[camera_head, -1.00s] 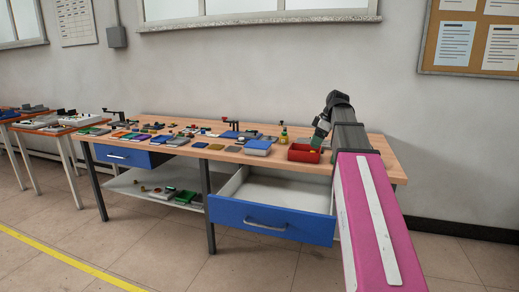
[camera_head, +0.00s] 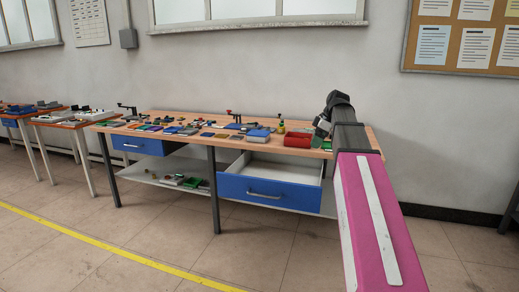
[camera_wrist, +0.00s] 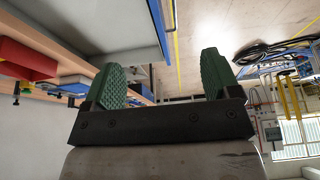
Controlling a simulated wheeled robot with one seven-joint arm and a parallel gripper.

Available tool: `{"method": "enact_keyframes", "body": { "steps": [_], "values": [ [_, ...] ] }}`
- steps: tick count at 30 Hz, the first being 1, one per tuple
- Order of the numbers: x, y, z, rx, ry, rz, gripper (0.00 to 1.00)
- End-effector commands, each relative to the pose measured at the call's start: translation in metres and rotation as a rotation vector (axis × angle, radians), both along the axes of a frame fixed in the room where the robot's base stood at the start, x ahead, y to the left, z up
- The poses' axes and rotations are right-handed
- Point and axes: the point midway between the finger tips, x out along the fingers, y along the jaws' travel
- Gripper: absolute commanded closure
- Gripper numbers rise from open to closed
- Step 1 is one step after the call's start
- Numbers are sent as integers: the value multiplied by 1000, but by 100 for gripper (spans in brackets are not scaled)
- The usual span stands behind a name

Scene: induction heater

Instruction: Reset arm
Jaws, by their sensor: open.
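My gripper (camera_wrist: 165,82) shows in the wrist view with its two green ridged fingers spread apart and nothing between them. In the head view my gripper (camera_head: 321,136) is small and partly hidden by my arm, at the right part of the workbench (camera_head: 353,144). It is near a red bin (camera_head: 298,140). The red bin also shows at the left edge of the wrist view (camera_wrist: 25,58), apart from the fingers.
An open blue drawer (camera_head: 268,192) juts out from the bench front below the red bin. A second blue drawer (camera_head: 141,145) is at the left. Many small parts and blocks cover the bench top. Other tables stand at the far left. The floor in front is clear.

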Motion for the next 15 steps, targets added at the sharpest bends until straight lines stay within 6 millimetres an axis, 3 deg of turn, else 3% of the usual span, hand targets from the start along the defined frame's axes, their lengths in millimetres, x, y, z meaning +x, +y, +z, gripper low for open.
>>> {"method": "enact_keyframes", "body": {
  "steps": [8, 15],
  "values": [
    [-3, 2, -18, -5, 21, -43, 18],
    [-7, 6, -48, -14, 56, -121, 18]
  ]
}}
